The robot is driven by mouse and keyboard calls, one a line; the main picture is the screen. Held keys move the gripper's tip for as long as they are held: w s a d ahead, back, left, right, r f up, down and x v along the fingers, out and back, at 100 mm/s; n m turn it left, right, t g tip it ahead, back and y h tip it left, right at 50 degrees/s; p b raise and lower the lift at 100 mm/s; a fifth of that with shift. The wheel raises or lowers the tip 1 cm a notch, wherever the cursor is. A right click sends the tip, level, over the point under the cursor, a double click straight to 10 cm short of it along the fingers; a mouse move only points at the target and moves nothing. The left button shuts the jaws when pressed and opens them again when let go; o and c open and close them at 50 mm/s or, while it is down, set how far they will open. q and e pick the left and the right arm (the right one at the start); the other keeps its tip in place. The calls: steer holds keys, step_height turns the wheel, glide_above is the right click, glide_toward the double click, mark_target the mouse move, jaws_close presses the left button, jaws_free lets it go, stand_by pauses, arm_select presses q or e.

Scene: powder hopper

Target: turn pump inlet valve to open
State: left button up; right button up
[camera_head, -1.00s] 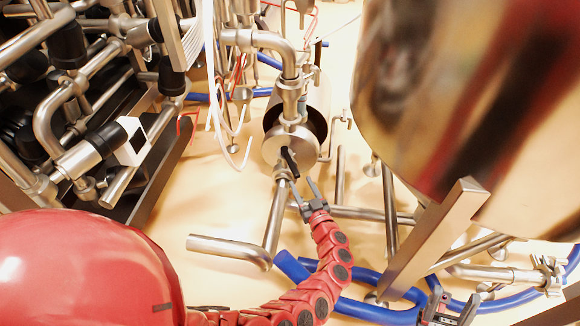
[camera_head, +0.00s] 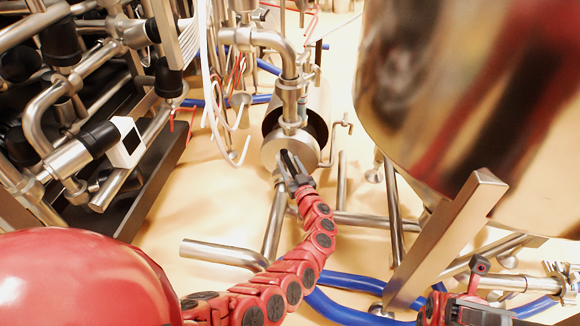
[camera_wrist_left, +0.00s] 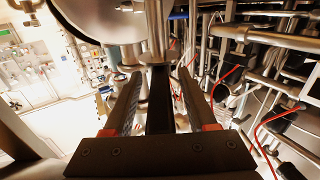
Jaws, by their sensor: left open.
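The pump (camera_head: 271,152) is a round steel body below a bent steel pipe, at the middle of the head view. The pump inlet valve has a black handle at the pump's front; in the head view my left gripper largely hides it. My left gripper (camera_head: 291,160) is open, with its fingers at the handle. In the left wrist view, the black valve handle (camera_wrist_left: 160,100) stands between the two fingers of my left gripper (camera_wrist_left: 160,85), with a gap seen on each side. Part of my right arm and gripper (camera_head: 465,306) shows at the bottom right; its fingers are not clear.
A large shiny steel vessel (camera_head: 470,90) fills the upper right, with a slanted steel leg (camera_head: 445,240) below it. Blue hoses (camera_head: 350,283) and steel pipes (camera_head: 222,254) lie on the floor. Dense pipework (camera_head: 60,100) stands at the left.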

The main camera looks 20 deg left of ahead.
arm_select(q)
jaws_close()
stand_by(1.4)
